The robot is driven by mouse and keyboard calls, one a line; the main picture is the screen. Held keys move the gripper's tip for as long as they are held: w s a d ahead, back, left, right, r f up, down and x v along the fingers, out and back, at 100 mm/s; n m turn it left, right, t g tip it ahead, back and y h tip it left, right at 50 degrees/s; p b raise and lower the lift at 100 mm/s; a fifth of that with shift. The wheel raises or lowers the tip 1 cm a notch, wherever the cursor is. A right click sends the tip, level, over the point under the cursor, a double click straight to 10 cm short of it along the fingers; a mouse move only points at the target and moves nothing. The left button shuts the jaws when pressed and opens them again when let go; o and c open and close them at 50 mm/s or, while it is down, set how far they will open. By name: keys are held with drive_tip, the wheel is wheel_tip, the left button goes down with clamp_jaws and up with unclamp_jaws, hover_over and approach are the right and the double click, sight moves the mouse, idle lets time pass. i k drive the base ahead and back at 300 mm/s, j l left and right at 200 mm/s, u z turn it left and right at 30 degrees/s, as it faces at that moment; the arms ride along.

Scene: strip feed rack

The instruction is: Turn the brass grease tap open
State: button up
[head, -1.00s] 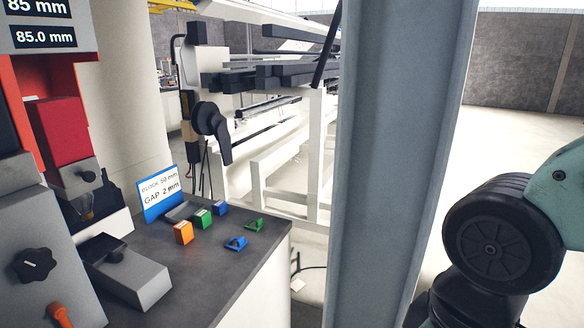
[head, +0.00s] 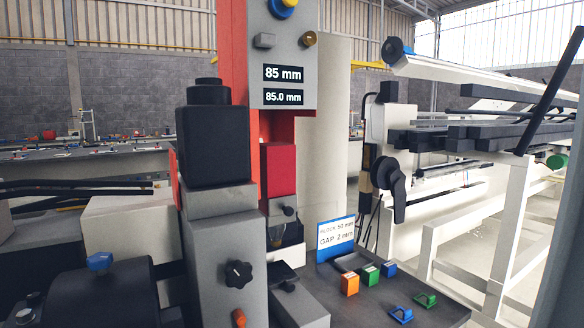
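A small brass-coloured round knob (head: 310,38) sits on the right side of the grey machine head, above the two 85 mm displays. It is the only clearly brass-coloured fitting I see, but I cannot make out a handle or whether it is the grease tap. My gripper is not in view, and no part of my arm shows now.
The grey and red press (head: 222,235) has a black knob (head: 238,274) and an orange handle (head: 239,317). Its dark bench (head: 380,312) holds a sign (head: 336,239), an orange block (head: 349,284), and green and blue pieces. A white rack (head: 470,215) stands right.

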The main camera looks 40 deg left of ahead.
sight(309, 38)
drive_tip(key=u, duration=1.55)
